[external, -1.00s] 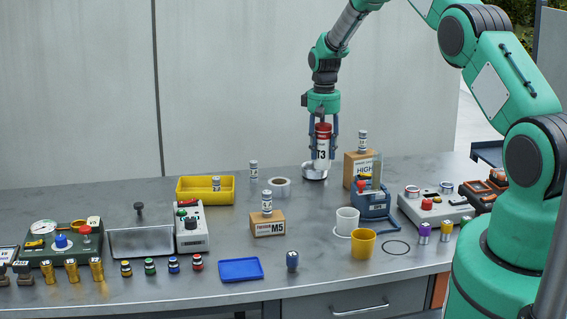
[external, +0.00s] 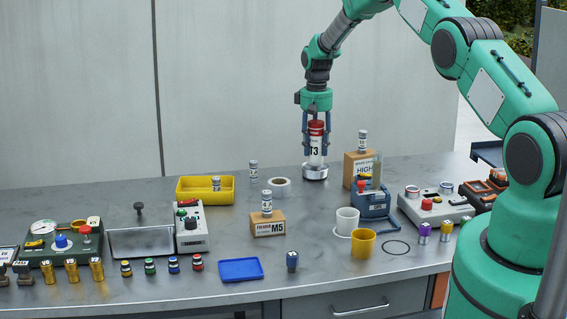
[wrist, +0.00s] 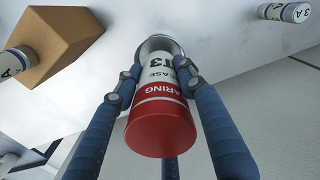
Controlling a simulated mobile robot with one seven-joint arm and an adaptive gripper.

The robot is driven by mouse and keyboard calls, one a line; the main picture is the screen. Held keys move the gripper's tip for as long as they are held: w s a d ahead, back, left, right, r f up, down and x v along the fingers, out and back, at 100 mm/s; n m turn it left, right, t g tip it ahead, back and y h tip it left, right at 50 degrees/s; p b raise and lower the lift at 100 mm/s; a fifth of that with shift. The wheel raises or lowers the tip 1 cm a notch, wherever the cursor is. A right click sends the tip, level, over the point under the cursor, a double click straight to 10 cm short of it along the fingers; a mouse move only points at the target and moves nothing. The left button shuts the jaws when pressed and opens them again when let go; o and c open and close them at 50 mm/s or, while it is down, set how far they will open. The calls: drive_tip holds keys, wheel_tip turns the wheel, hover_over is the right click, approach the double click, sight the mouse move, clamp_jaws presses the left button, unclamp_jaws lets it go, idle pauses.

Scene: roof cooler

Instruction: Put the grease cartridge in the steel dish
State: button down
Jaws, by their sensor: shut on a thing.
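The grease cartridge (external: 316,147) is white with a red cap and a T3 label. My gripper (external: 314,140) is shut on it, the fingers on either side, and holds it upright. The steel dish (external: 315,174) is a small round metal dish at the back of the bench, directly under the cartridge. The cartridge's lower end is at the dish; I cannot tell whether it touches the bottom. In the wrist view the cartridge (wrist: 158,104) lies between the fingers, red cap nearest, and the dish rim (wrist: 160,40) shows beyond it, partly hidden.
A cardboard box (external: 351,172) with a small can on it stands just right of the dish. A tape roll (external: 279,187) lies to the left. A yellow tray (external: 190,193), a second box (external: 262,227) and cups (external: 362,246) stand nearer. Bare bench lies in front of the dish.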

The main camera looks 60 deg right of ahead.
sight(318, 121)
drive_tip(key=shift+f, duration=1.6)
drive_tip(key=shift+f, duration=0.15)
drive_tip(key=c, duration=1.1)
unclamp_jaws()
wheel_tip(318, 121, up, 12)
drive_tip(key=shift+r, duration=0.1)
